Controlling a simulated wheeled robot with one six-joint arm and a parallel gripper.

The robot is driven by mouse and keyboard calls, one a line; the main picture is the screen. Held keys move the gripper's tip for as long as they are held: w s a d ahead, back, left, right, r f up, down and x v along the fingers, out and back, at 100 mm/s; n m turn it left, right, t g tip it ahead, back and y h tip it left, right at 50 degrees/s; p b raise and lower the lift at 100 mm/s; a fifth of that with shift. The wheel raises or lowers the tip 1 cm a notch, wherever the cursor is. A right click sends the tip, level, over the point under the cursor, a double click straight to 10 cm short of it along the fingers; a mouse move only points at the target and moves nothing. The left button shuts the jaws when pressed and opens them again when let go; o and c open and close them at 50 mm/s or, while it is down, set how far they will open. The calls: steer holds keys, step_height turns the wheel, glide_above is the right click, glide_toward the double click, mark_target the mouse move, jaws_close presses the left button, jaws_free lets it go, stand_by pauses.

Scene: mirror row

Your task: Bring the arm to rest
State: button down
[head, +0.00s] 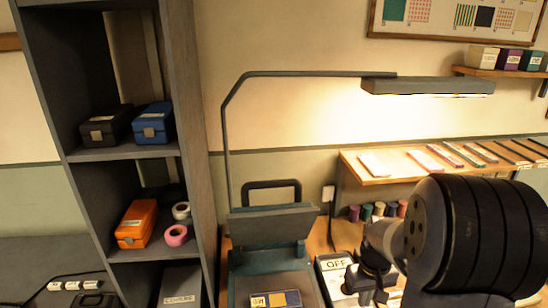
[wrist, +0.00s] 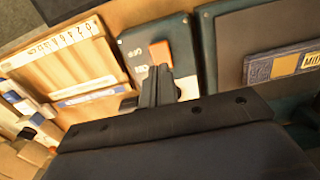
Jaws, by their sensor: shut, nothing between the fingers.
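My arm reaches in from the right in the head view, with my gripper (head: 368,284) low over the desk. In the wrist view my gripper (wrist: 160,74) has its two dark fingers together, with nothing seen between them. Its tips appear beside an orange piece (wrist: 160,53) on a dark panel (wrist: 138,40) marked OFF. I cannot tell whether they touch it. The panel also shows in the head view (head: 335,264), just left of my gripper, partly hidden by it.
An open dark green press-like case (head: 272,222) holds a blue-and-yellow labelled block (head: 275,299) left of the panel. A wooden box with a number strip (wrist: 60,60) lies on its other side. A lamp (head: 428,86) hangs above; a dark shelf unit (head: 195,150) stands left.

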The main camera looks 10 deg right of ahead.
step_height(320, 180, down, 6)
steer(key=b, duration=0.4)
steer(key=shift+r, duration=0.2)
step_height(320, 180, up, 9)
steer(key=p, duration=0.7)
stand_by(1.3)
